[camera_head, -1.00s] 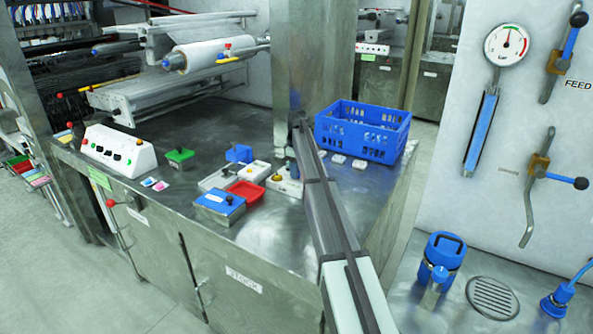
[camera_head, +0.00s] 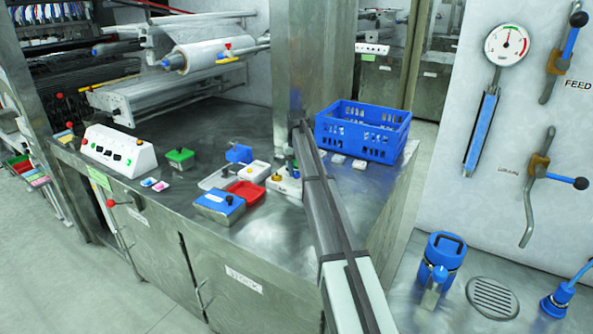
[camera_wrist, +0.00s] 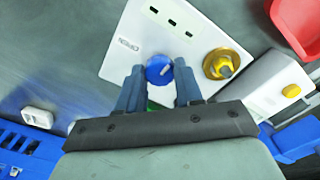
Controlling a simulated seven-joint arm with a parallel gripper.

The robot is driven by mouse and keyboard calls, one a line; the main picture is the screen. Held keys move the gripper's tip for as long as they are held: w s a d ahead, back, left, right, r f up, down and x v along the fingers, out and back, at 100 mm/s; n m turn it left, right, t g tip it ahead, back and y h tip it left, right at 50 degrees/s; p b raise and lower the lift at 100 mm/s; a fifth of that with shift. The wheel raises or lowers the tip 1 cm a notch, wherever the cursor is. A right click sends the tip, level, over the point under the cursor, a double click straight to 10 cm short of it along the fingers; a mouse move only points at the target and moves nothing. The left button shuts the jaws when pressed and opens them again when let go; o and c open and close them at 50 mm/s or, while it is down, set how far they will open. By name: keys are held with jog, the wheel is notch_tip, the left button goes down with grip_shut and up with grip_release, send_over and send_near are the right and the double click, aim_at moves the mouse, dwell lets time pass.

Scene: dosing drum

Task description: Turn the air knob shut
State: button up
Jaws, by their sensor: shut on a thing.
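A white control panel (camera_wrist: 140,42) fills the middle of the wrist view, with a row of small dark slots and a printed label too small to read. A round blue knob (camera_wrist: 157,68) with a pale pointer mark sits at its lower edge. My gripper (camera_wrist: 160,80) has one finger on each side of this knob and is shut on it. A yellow knob (camera_wrist: 222,64) on a round base stands just to the right. In the head view the white panel (camera_head: 285,187) shows at the arm's end, and my arm largely hides the blue knob.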

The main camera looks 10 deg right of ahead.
jog(key=m, duration=0.4)
jog(key=shift+m, duration=0.4)
jog(key=m, duration=0.3)
jog(key=shift+m, duration=0.3)
jog(key=m, duration=0.3)
jog(key=shift+m, duration=2.1)
jog(key=o, duration=1)
jog(key=shift+o, duration=0.2)
